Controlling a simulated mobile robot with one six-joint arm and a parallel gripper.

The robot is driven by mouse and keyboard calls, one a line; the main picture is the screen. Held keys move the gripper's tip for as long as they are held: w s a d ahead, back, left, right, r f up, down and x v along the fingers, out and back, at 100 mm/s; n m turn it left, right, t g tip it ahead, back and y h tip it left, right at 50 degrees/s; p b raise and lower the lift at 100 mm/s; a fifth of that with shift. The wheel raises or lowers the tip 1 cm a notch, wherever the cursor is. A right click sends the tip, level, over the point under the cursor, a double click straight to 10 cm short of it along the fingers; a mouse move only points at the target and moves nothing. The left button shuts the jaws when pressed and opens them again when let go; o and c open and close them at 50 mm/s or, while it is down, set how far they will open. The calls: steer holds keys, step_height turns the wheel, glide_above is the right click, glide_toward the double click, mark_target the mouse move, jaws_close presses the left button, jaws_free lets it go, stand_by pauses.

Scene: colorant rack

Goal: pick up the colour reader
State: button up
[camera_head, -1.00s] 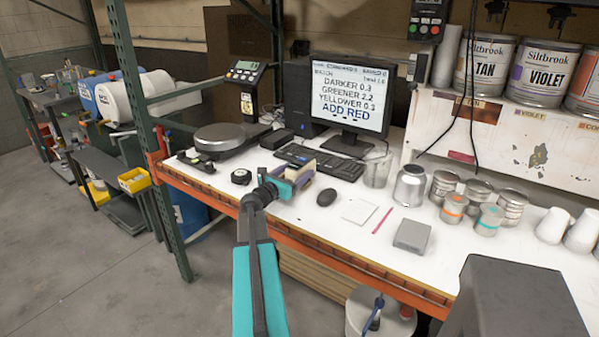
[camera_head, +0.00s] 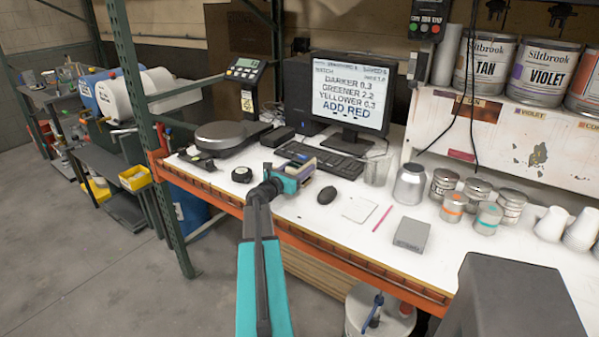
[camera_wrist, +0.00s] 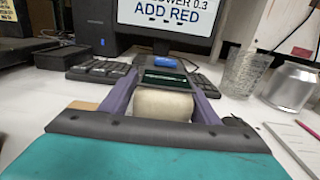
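The colour reader shows in the wrist view as a small device with a rounded cream near end (camera_wrist: 163,105), a dark top, a green display strip and a blue button. It lies between the two purple fingers of my gripper (camera_wrist: 162,88), one finger close along each side. Whether the fingers press on it or leave a thin gap is unclear. In the head view my gripper (camera_head: 303,167) is low over the front of the white bench, before the keyboard, and mostly hides the reader. Whether the reader rests on the bench is hidden.
The keyboard (camera_head: 319,162) and monitor (camera_head: 350,92) stand behind my gripper. A black mouse (camera_head: 327,195) is close on its right, and a round black item (camera_head: 241,175) on its left. A glass beaker (camera_head: 377,170), silver cans and a grey box (camera_head: 411,234) stand farther right.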

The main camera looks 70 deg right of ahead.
mark_target(300, 160)
steer(key=shift+r, duration=0.1)
jaws_close()
steer(key=shift+r+b, duration=0.45)
steer(key=shift+r, duration=1)
steer(key=shift+a+r, duration=0.15)
steer(key=shift+r, duration=0.15)
steer(key=s+a+r, duration=0.1)
steer(key=s+a, duration=0.1)
steer(key=a, duration=1.1)
steer(key=shift+r+b, duration=0.25)
steer(key=shift+b, duration=0.1)
steer(key=shift+p, duration=0.35)
